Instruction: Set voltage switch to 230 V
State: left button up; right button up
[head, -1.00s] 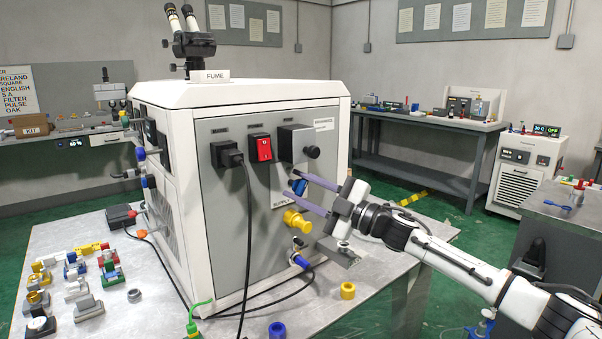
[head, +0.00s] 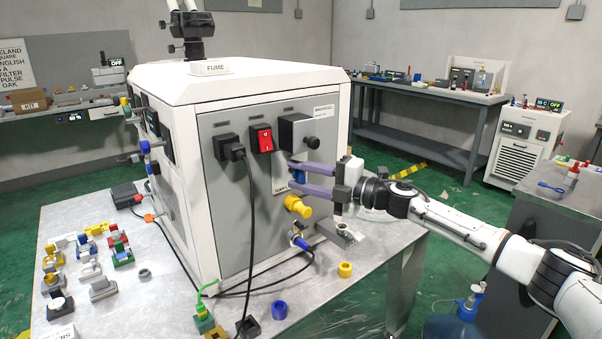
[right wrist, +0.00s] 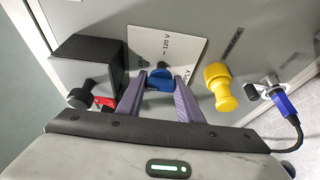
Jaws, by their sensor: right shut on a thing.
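The machine is a white cabinet with a grey panel (head: 222,190) facing me. The voltage switch is a blue knob (head: 298,176) on that panel, over a white label plate (right wrist: 168,48) that reads about 120 V at one mark. In the right wrist view the blue knob (right wrist: 160,78) sits between the purple fingertips. My right gripper (head: 291,176) comes in from the right and is shut on the knob. It partly hides the knob and plate in the head view, so the knob's exact setting cannot be read. My left gripper is not in view.
Above the knob are a red rocker switch (head: 262,138) and a black box with a round knob (head: 298,132). A yellow plug (head: 298,206) and a blue connector (head: 299,241) sit below. A black cable (head: 249,220) hangs at left. Small parts lie on the table (head: 180,300).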

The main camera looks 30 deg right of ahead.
dwell(0.3)
jog(key=o, duration=1.1)
jog(key=shift+s+d+f, duration=0.15)
jog(key=shift+s+d, duration=0.05)
jog(key=shift+s, duration=0.1)
jog(key=b+v, duration=0.4)
jog(key=v, duration=0.5)
jog(key=shift+s, duration=0.25)
